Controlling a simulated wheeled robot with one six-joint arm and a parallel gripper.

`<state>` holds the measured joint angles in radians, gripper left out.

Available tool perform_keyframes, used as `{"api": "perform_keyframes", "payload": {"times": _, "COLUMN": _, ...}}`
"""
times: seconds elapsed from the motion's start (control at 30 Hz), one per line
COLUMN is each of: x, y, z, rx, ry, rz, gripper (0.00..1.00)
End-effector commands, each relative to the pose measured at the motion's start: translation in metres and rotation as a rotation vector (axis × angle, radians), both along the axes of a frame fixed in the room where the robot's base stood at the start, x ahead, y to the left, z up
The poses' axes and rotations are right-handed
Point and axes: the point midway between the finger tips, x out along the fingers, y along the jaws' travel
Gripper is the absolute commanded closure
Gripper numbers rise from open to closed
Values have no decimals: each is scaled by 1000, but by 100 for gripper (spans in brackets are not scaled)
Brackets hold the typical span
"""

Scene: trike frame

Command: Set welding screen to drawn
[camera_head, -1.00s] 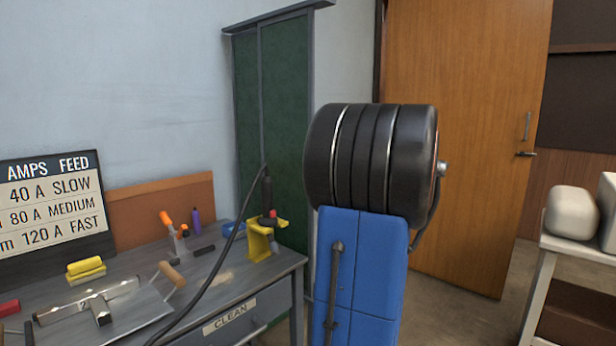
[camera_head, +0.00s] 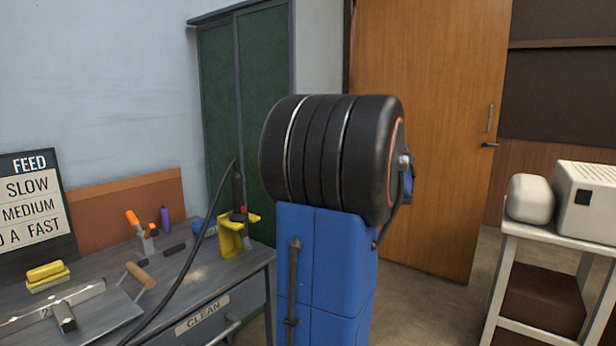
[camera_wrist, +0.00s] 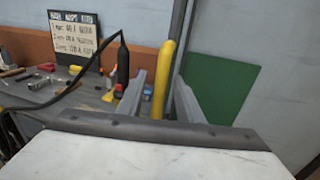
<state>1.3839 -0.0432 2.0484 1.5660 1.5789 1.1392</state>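The welding screen (camera_head: 265,85) is a pair of dark green panels in a grey frame, standing against the wall behind the bench. Part of it is hidden by a blue and black arm section of mine in the head view. A green panel (camera_wrist: 222,88) with a grey upright also shows in the wrist view. A yellow upright bar (camera_wrist: 165,70) stands close to that upright. My gripper (camera_wrist: 160,78) has its grey fingers apart on either side of the bar in the picture. Whether they touch it I cannot tell. The gripper is out of the head view.
The grey bench (camera_head: 195,285) carries a torch (camera_head: 238,190) in a yellow stand, a yellow block (camera_head: 46,275) and several tools. A sign (camera_head: 32,205) stands at its left. A wooden door (camera_head: 425,130) and a white cart (camera_head: 560,238) are at the right.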

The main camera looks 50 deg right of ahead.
Motion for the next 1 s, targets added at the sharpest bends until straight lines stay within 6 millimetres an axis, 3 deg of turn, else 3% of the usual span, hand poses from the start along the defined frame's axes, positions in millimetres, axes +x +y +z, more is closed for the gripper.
{"api": "perform_keyframes", "payload": {"times": 0.27, "x": 0, "y": 0, "z": 0, "rx": -1, "ry": -1, "rz": 0, "gripper": 68}}
{"api": "perform_keyframes", "payload": {"times": 0.43, "x": -10, "y": -3, "z": 1, "rx": -1, "ry": -1, "rz": -2, "gripper": 68}}
{"api": "perform_keyframes", "payload": {"times": 1.0, "x": -98, "y": -21, "z": 0, "rx": 0, "ry": 0, "rz": -4, "gripper": 68}}
